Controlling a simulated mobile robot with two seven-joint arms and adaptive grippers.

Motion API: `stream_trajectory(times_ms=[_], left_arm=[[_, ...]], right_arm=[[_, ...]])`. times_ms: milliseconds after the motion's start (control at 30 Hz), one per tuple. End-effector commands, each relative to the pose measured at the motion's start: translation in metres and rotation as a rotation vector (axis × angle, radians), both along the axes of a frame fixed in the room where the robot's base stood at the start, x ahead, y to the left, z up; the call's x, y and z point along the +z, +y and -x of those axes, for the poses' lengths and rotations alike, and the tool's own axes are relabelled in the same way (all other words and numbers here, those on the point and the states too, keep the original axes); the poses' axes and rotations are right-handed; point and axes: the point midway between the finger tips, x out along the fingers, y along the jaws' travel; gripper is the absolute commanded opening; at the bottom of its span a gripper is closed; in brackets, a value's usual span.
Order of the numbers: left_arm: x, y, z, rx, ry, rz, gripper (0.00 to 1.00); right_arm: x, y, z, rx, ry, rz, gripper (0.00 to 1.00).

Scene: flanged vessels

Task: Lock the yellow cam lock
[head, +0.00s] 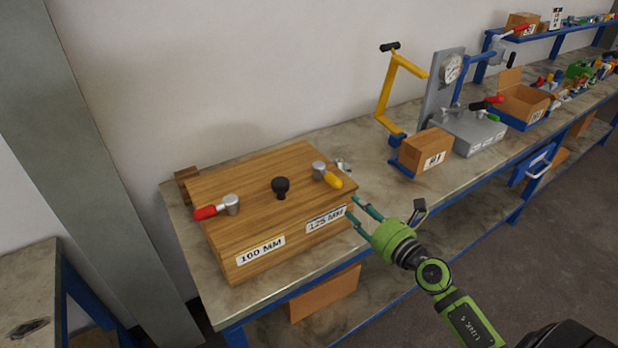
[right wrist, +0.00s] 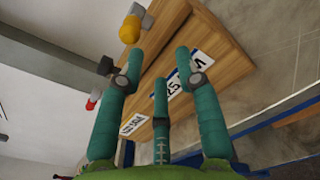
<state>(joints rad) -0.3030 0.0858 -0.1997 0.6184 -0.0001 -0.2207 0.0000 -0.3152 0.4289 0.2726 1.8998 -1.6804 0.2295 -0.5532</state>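The yellow cam lock (head: 333,181) sits on the right end of the wooden box top, its yellow handle pointing toward the front right from a grey round body. In the right wrist view the yellow handle (right wrist: 130,30) shows at the top left, beyond the fingers. My right gripper (head: 354,207) is open and empty, its teal fingers spread just right of the box's front corner, near the handle but apparently apart from it. The fingers also show spread in the right wrist view (right wrist: 160,62). My left gripper is not in view.
The wooden box (head: 262,180) also carries a red-handled cam lock (head: 208,211) and a black knob (head: 281,186). Labels reading 160 MM and 125 MM are on its front. A yellow crank-shaped frame (head: 383,100) and a smaller box (head: 425,148) stand farther right on the bench.

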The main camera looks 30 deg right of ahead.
Motion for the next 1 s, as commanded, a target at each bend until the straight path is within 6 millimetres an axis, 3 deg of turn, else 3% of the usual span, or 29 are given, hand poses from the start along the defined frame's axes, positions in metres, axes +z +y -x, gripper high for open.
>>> stream_trajectory(times_ms=[33, 167, 600, 1000], left_arm=[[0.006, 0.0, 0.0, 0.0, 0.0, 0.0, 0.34], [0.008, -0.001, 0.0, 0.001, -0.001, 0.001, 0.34], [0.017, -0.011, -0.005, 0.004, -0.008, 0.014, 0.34], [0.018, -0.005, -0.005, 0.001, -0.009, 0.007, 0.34]], right_arm=[[0.02, 0.002, 0.0, 0.013, -0.022, 0.069, 0.34], [0.036, 0.004, -0.003, 0.023, -0.047, 0.154, 0.34], [0.036, 0.01, -0.06, 0.021, -0.05, 0.152, 0.34], [0.035, 0.012, -0.07, 0.022, -0.047, 0.152, 0.34]])
